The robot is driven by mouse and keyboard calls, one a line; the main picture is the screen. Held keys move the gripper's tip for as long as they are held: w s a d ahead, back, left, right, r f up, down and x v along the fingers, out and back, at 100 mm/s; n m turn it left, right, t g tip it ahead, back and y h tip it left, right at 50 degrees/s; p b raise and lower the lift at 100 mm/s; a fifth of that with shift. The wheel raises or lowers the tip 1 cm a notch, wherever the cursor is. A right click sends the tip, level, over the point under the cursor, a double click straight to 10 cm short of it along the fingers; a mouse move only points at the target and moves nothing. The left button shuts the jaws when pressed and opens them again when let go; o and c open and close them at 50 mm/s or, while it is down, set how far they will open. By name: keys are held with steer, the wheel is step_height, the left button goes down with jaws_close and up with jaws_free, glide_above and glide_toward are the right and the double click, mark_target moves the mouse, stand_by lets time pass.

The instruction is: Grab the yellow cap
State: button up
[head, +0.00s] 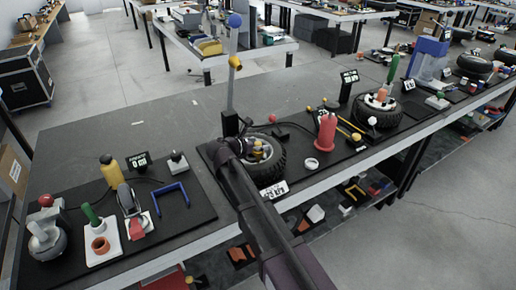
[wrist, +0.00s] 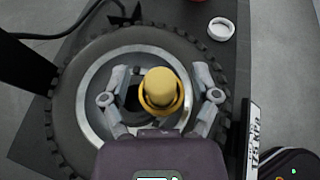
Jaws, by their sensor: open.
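The yellow cap (wrist: 161,88) stands over the hub of a tire (wrist: 72,105) in the wrist view, with a wider yellow ring at its base. My gripper (wrist: 161,97) is open, with one finger to the left of the cap and one to the right. A gap shows between each finger and the cap, so neither appears to touch it. In the head view the cap (head: 257,152) is small and partly hidden by my gripper (head: 252,150) and arm above the tire (head: 279,163).
A white ring (wrist: 221,29) lies right of the tire, and a display (wrist: 252,130) stands at its right edge. A red cone-shaped part (head: 326,133) stands nearby. A post with a blue ball (head: 234,21) rises behind the tire. The bench (head: 175,118) is bare behind the left mat.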

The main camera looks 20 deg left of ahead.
mark_target(258, 143)
steer(key=c, duration=0.9)
steer(key=shift+o, duration=0.2)
steer(key=shift+r, duration=0.2)
step_height(258, 143, up, 4)
steer(key=p, duration=0.4)
steer(key=shift+f, duration=0.1)
steer(key=s+d+p, duration=0.1)
steer(key=s+d, duration=0.1)
steer(key=s, duration=1.4)
steer(key=shift+d+r, duration=0.35)
steer(key=shift+r, duration=0.05)
steer(key=shift+w, duration=0.1)
